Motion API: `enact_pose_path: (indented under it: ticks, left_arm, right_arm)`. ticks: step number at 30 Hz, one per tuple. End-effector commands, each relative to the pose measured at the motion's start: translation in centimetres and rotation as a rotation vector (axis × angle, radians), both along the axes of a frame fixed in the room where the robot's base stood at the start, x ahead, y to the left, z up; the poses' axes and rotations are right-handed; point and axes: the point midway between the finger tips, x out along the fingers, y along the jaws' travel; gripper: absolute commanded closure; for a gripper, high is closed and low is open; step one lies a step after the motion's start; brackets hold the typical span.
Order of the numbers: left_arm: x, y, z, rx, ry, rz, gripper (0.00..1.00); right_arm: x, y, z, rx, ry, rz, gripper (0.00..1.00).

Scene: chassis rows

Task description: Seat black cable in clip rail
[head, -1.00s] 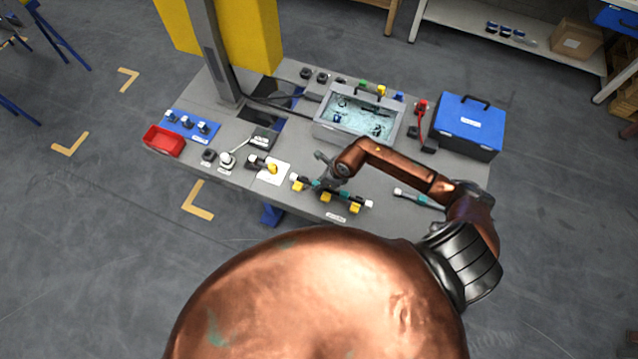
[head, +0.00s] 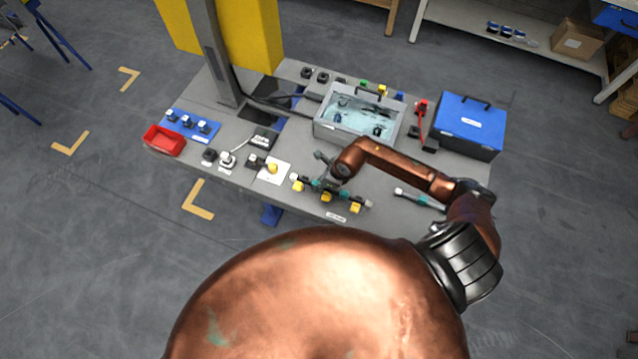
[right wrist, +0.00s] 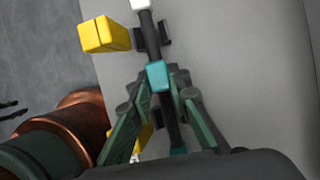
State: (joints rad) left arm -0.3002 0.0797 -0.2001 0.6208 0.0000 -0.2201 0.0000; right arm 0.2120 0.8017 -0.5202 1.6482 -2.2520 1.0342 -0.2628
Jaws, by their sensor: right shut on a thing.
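The black cable (right wrist: 149,40), with teal bands and a white end, lies along the clip rail at the table's front edge. The rail's yellow blocks (head: 326,197) show below the cable in the head view. In the right wrist view a yellow block (right wrist: 103,35) is beside it, and the cable passes between two dark clip prongs (right wrist: 165,33); I cannot tell how deep it sits. My right gripper (right wrist: 163,88) is shut on the cable near a teal band, and it also shows in the head view (head: 325,183). My left gripper is not in view.
A similar cable or tool with a teal band (head: 418,199) lies to the right. Behind stand an open grey case (head: 335,130) and a blue toolbox (head: 468,125). A red bin (head: 164,141) and a white card (head: 273,171) are to the left.

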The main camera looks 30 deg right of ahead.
Motion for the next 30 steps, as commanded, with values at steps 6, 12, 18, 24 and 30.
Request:
enact_pose_path:
  ticks: [6, 12, 18, 24, 30]
  left_arm:
    - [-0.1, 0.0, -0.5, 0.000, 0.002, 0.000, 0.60]
    - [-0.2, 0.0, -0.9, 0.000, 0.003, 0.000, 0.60]
    - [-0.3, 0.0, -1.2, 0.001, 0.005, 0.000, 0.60]
    - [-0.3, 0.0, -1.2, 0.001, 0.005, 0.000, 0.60]
    - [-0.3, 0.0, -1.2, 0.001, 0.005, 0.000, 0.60]
  right_arm:
    - [0.0, 0.0, -0.7, 0.000, 0.000, 0.000, 1.00]
    - [0.0, 0.0, -1.3, 0.000, 0.000, 0.000, 1.00]
    - [0.0, 0.0, -1.7, -0.001, -0.001, 0.000, 0.82]
    - [0.0, 0.0, -1.6, -0.001, -0.001, 0.000, 0.68]
    - [0.0, 0.0, -1.7, 0.000, 0.000, 0.000, 0.63]
